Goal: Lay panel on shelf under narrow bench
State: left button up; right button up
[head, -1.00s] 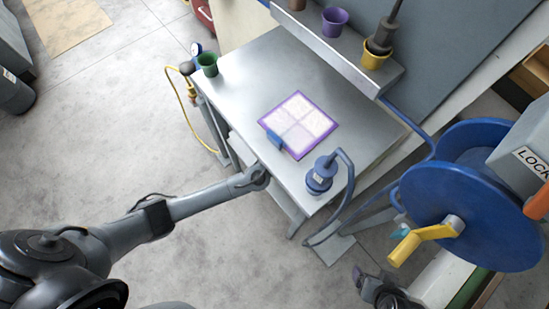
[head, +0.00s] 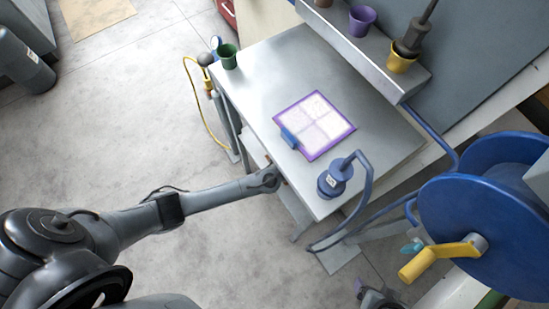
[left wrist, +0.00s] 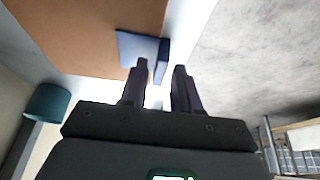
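A brown board (left wrist: 95,30) with a blue grip block (left wrist: 145,50) at its edge fills the upper left of the left wrist view; it seems to be the panel. In the head view the narrow bench (head: 258,68) hides most of what lies beneath it. My left arm reaches its near edge, and the gripper itself is hidden there. In the left wrist view my left gripper (left wrist: 161,82) has its fingers apart, with the block just beyond the tips. Part of my right gripper (head: 372,295) shows at the bottom edge; its fingers are unclear.
A purple-framed panel (head: 316,122) with a blue grip lies on the benchtop. A blue buffing tool (head: 333,180) with a hose stands near its front corner. A green cup (head: 228,57) stands at the far-left corner. A blue reel (head: 480,225) with a yellow crank is at right.

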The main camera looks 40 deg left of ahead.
pick_arm(q)
jog(key=shift+o, duration=0.2)
jog(key=shift+r, duration=0.1)
jog(key=shift+r, duration=0.3)
jog(key=p+v, duration=0.2)
jog(key=v, duration=0.3)
jog(key=shift+d, duration=0.1)
